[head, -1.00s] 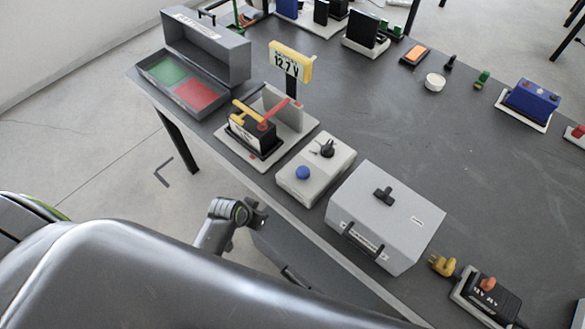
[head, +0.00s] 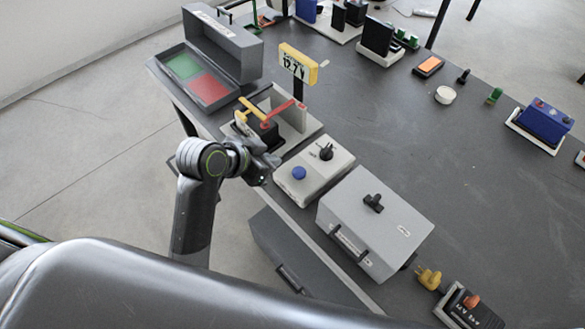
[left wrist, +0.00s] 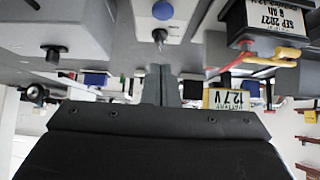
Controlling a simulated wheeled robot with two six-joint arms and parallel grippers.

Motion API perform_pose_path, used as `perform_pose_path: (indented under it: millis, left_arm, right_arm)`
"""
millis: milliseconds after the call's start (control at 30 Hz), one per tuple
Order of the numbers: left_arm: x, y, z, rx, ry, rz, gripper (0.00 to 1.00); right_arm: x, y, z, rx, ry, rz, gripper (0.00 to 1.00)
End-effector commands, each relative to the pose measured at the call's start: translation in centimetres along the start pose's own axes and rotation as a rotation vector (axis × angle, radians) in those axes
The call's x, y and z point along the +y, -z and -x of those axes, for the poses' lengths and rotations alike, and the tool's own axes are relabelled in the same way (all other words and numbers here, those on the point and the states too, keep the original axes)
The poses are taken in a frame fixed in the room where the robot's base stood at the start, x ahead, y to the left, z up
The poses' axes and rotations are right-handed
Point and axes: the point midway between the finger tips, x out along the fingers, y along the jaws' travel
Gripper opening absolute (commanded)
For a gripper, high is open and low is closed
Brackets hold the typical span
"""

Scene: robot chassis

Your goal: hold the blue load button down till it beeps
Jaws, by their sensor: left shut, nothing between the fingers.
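The blue load button (head: 299,172) is a round knob on a white box (head: 316,168) with a black rotary knob (head: 326,152). In the left wrist view, which is upside down, the blue button (left wrist: 162,10) is at the top edge, with the fingers below it in the picture. My left gripper (head: 270,162) is shut and empty, left of the white box and apart from the button. Its closed fingers (left wrist: 163,82) show in the left wrist view. My right gripper is not in view.
A grey lidded case (head: 375,222) stands right of the white box. A grey tray with green and red pads (head: 225,107) is at the upper left.

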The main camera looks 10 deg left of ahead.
Motion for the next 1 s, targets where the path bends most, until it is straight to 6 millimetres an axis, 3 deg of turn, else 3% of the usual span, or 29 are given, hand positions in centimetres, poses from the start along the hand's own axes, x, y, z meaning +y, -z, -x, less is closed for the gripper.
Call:
perform_pose_path:
  millis: [367, 1000]
  left_arm:
    - [0.0, 0.0, -1.2, 0.0, -0.002, 0.006, 0.0]
    - [0.0, -0.6, -10.6, -0.006, -0.001, 0.005, 0.0]
  right_arm:
    - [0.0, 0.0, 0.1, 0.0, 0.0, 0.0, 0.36]
    - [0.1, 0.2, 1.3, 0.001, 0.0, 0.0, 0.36]
